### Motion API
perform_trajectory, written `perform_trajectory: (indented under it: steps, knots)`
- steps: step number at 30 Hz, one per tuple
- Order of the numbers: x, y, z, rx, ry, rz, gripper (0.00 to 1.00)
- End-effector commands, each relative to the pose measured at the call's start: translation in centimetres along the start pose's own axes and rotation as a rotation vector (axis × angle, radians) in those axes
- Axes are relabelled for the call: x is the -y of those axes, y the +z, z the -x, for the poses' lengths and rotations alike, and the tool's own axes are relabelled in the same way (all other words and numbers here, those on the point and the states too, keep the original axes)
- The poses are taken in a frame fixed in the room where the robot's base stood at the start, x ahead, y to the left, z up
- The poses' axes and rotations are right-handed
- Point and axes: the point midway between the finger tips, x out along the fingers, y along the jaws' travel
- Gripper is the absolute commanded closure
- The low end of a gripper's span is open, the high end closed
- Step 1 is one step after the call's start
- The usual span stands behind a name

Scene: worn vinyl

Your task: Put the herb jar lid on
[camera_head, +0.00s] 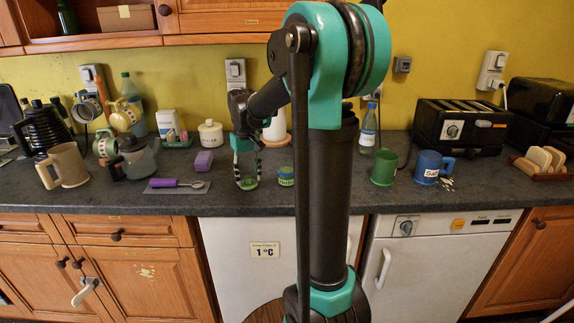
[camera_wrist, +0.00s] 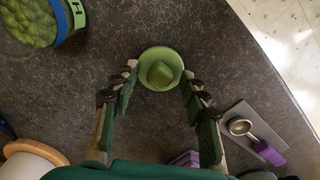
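The green lid (camera_wrist: 160,60), a round disc with a raised knob, lies knob up on the dark worktop. It also shows in the head view (camera_head: 249,185), under my gripper (camera_head: 246,178). In the wrist view my gripper (camera_wrist: 160,75) is open, its fingertips on either side of the lid's knob with gaps to the knob. The herb jar (camera_wrist: 40,25), with green contents and a blue-green label band, stands at the upper left of the wrist view, partly cut off. In the head view the jar (camera_head: 286,178) stands just right of the lid, partly beside my arm.
A measuring spoon with a purple handle (camera_wrist: 265,150) lies on a grey mat at the lid's right in the wrist view. A purple block (camera_head: 203,161) and white lidded pot (camera_head: 211,134) stand behind. The worktop's front edge (camera_wrist: 265,55) is close to the lid.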

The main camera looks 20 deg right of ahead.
Motion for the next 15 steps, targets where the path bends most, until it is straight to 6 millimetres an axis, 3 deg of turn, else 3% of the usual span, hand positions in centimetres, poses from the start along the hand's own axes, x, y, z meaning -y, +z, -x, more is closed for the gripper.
perform_trajectory:
  steps: [1, 9, 15]
  knots:
    - [0.00, 0.00, 0.00, 0.000, 0.000, 0.000, 0.65]
    - [0.00, 0.00, 0.00, 0.000, 0.000, 0.000, 0.98]
    - [0.00, 0.01, 0.41, 0.000, 0.000, 0.000, 1.00]
